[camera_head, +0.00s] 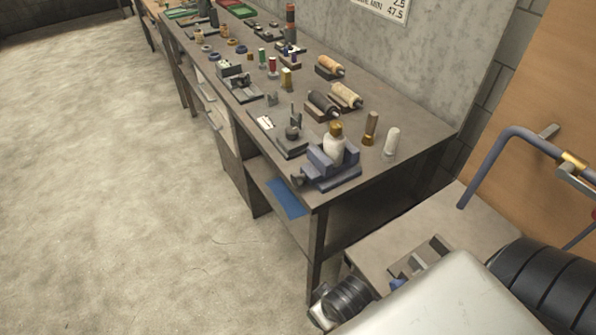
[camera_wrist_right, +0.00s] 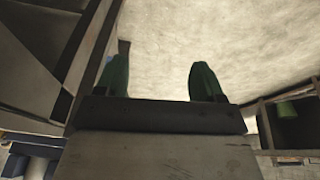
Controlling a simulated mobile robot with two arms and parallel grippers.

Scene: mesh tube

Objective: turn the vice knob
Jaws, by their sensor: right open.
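The blue vice (camera_head: 345,178) stands on the near right corner of the workbench. A dark rounded part (camera_head: 299,180) sticks out at its left side and looks like the knob. A pale bottle-like piece with a brass-coloured top (camera_head: 334,147) stands at the vice's jaws; I cannot tell if it is clamped. My right gripper (camera_wrist_right: 160,78) is open in the wrist view, its two green fingers wide apart with only pale floor behind them. It is not touching the knob. I cannot make out either gripper's fingers in the head view.
The workbench (camera_head: 420,150) runs to the far left along a grey wall, crowded with small tools and rollers. A lower grey surface (camera_head: 405,225) and a curved blue tube (camera_head: 510,135) lie to its right. The floor (camera_head: 110,180) left of the bench is open.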

